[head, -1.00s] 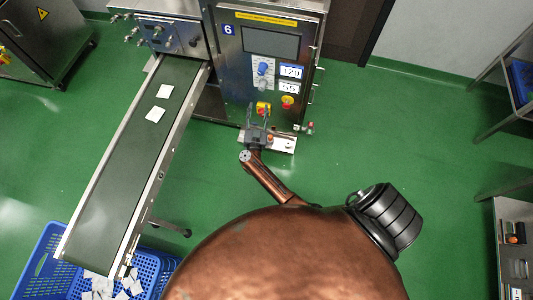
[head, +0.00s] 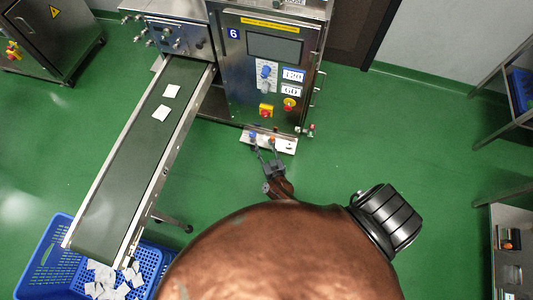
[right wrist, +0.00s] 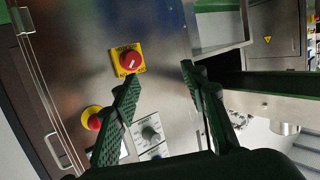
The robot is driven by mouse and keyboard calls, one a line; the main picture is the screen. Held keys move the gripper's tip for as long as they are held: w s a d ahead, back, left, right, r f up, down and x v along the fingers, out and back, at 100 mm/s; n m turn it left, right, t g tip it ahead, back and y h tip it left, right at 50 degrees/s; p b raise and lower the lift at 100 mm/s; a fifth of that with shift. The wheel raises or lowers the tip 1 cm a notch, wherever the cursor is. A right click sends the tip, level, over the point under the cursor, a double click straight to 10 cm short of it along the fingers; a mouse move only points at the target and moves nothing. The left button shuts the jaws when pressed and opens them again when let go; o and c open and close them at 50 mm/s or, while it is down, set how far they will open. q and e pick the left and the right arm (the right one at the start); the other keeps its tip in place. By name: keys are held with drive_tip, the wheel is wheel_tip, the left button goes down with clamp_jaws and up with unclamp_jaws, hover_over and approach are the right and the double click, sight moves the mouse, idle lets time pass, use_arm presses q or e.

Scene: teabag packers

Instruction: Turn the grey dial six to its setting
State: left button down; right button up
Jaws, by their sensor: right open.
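The grey dial (head: 266,87) is on the front panel of machine 6, below a blue dial (head: 265,72). In the right wrist view the grey dial (right wrist: 150,133) shows at the lower middle, its white plate partly hidden by my gripper. The lower readout (head: 290,90) beside it appears to read 60; the upper one (head: 293,75) appears to read 120. My right gripper (head: 264,146) is open and empty, in front of the machine's low ledge and apart from the dial. My left gripper is not in view.
A red switch on a yellow plate (head: 266,110) and a red stop button (head: 289,104) sit below the dials. A conveyor (head: 130,165) with two white teabags stands left, a blue crate (head: 45,262) at its end. Green floor is clear to the right.

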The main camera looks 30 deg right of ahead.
drive_tip(key=shift+s+a+f+n+g+y, duration=0.15)
drive_tip(key=shift+s+f+y, duration=0.1)
drive_tip(key=shift+s+f, duration=0.4)
drive_tip(key=shift+s+a+f+n+g+y, duration=0.15)
drive_tip(key=shift+s+f+y, duration=0.1)
drive_tip(key=shift+s+f, duration=0.35)
